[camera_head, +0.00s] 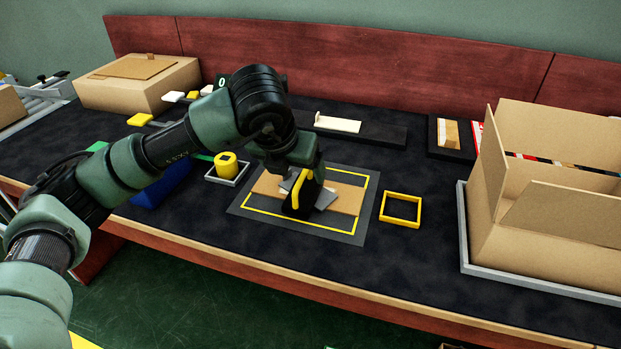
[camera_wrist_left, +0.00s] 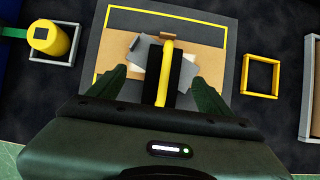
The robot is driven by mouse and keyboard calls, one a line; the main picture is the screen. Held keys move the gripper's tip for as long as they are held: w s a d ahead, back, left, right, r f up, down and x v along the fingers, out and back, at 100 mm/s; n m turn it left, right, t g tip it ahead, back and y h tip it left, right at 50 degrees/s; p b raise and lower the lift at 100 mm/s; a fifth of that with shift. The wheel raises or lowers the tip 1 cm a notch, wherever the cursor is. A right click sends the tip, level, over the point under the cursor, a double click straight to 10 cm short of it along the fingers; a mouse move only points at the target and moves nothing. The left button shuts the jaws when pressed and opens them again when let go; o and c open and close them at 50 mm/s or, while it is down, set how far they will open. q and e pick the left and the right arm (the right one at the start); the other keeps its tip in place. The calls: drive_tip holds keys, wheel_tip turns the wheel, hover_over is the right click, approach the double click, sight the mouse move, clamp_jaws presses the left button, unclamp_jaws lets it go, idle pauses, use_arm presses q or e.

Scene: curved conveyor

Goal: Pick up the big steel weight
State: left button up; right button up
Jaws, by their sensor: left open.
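What looks like the big steel weight, a black block with a yellow handle bar (camera_head: 296,196), stands on a flat cardboard piece (camera_head: 343,197) inside a yellow-outlined mat (camera_head: 247,207). Grey plate-like parts show at its sides; I cannot tell whether they belong to it. In the left wrist view the yellow handle (camera_wrist_left: 164,70) lies centred between the two fingers. My left gripper (camera_head: 302,180) is directly over it, open, its fingers (camera_wrist_left: 160,82) spread on either side; contact cannot be made out. My right gripper is in neither view.
A yellow cylinder (camera_head: 226,162) stands in a grey square frame left of the mat. An empty yellow square frame (camera_head: 401,209) lies to the right. A large open carton (camera_head: 545,230) stands in a grey tray at far right.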

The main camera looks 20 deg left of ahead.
sight(306, 187)
use_arm(q)
drive_tip(key=shift+x, duration=0.75)
drive_tip(key=x, duration=0.6)
drive_tip(key=shift+d, duration=0.35)
drive_tip(key=shift+r, duration=0.1)
clamp_jaws()
drive_tip(key=shift+w+r, duration=0.1)
drive_tip(key=shift+r, duration=0.05)
